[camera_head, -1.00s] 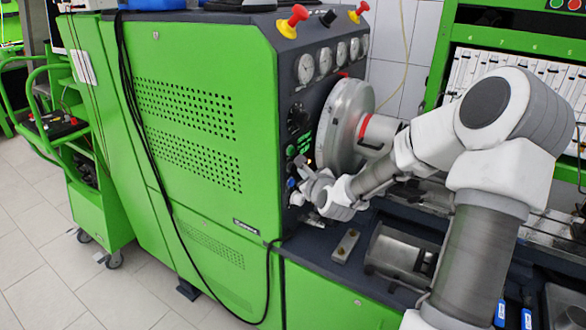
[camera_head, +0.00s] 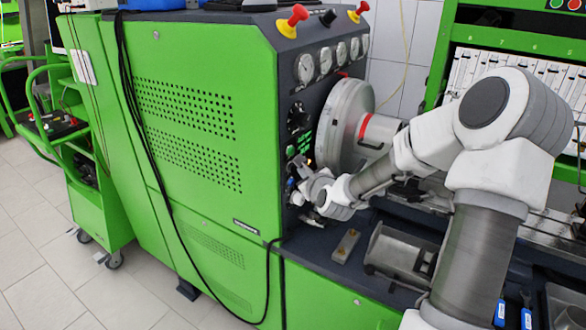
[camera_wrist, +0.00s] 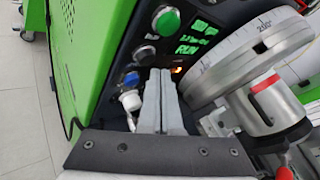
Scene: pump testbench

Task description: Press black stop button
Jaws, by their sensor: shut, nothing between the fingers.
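The control panel of the green test bench holds a round black button in a silver ring (camera_wrist: 145,53), which I take to be the stop button. It sits below a green button (camera_wrist: 166,20) and above a blue one (camera_wrist: 131,78). My gripper (camera_wrist: 162,73) is shut and empty, its fingers pointing at the panel. In the wrist view its tips are just below and right of the black button; I cannot tell whether they touch the panel. In the head view my gripper (camera_head: 301,163) is close to the panel, and the black button is hard to make out there.
A white knob (camera_wrist: 131,103) sits low on the panel, left of my fingers. A large graduated metal wheel (camera_head: 348,125) stands close on the right. The bench top in front holds a metal tray (camera_head: 400,250) and a small metal block (camera_head: 346,246).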

